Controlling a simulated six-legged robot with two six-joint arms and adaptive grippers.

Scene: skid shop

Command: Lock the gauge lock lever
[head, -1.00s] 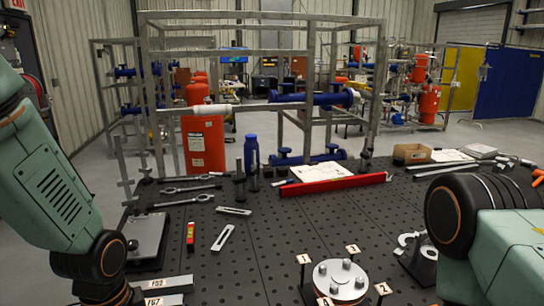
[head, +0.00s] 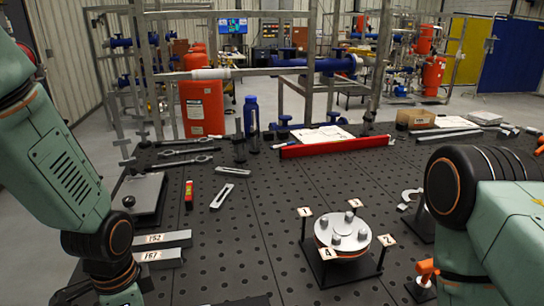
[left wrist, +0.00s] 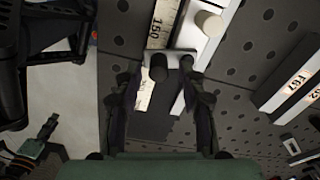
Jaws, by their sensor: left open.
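In the left wrist view, a gauge with a printed scale (left wrist: 160,25) marked 150 lies along a pale bar. A cream round knob (left wrist: 209,23) stands at the bar's far right. A grey cross piece with a dark, stubby lever-like part (left wrist: 158,68) sits across the scale. I cannot tell from its look whether this is the lock lever or how it is set. My left gripper (left wrist: 159,85) is open, its fingers on either side of the scale near the dark part. Contact is unclear. The gauge is not seen in the head view. My right gripper is out of view.
Labelled blocks (head: 162,240) lie close to my left arm, and show in the wrist view (left wrist: 285,88). A flat plate with a black knob (head: 143,196) lies behind. A round flange on a stand (head: 343,231) and an orange-handled part (head: 427,268) are nearer the right arm.

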